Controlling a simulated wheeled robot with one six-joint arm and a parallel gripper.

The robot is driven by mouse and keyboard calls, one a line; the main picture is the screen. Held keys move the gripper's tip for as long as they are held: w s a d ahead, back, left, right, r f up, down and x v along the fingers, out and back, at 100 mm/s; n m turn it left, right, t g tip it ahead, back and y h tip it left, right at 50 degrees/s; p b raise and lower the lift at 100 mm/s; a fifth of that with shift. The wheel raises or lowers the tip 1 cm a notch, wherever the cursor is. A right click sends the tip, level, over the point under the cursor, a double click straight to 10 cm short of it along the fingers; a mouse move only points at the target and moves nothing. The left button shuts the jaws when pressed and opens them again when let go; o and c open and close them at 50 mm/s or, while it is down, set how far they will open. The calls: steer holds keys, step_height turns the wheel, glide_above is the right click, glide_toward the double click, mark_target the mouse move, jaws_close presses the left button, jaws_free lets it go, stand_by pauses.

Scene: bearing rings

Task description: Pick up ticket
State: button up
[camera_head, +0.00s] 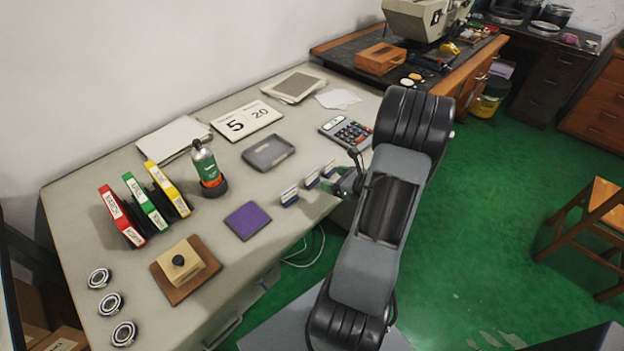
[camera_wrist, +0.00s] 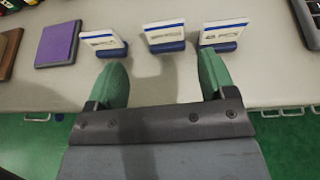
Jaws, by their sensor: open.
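Three small white tickets with blue bands stand in blue holders in a row near the desk's front edge. In the wrist view they are the left ticket (camera_wrist: 102,41), the middle ticket (camera_wrist: 165,34) and the right ticket (camera_wrist: 224,34). The head view shows the left ticket (camera_head: 289,196), the middle ticket (camera_head: 311,178) and the right ticket (camera_head: 329,167). My gripper (camera_wrist: 162,75) is open and empty. Its green fingers point at the row from the front edge, with the middle ticket between their lines. In the head view my arm's end is beside the right ticket and the fingertips are hard to make out.
A purple pad (camera_head: 247,221) lies left of the tickets, and a grey tray (camera_head: 268,152) lies behind them. A calculator (camera_head: 346,132), a bottle (camera_head: 207,168), binders (camera_head: 122,214), a stamp on a board (camera_head: 184,268) and bearing rings (camera_head: 110,304) are also on the desk (camera_head: 225,282).

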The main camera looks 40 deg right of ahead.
mark_target(313, 173)
steer(key=x, duration=0.6)
steer(key=p+x, duration=0.1)
steer(key=x, duration=0.5)
steer(key=shift+w+d+f, duration=0.15)
steer(key=shift+w+f, duration=0.05)
steer(key=shift+w, duration=0.15)
steer(key=c, duration=0.7)
steer(key=shift+r, duration=0.1)
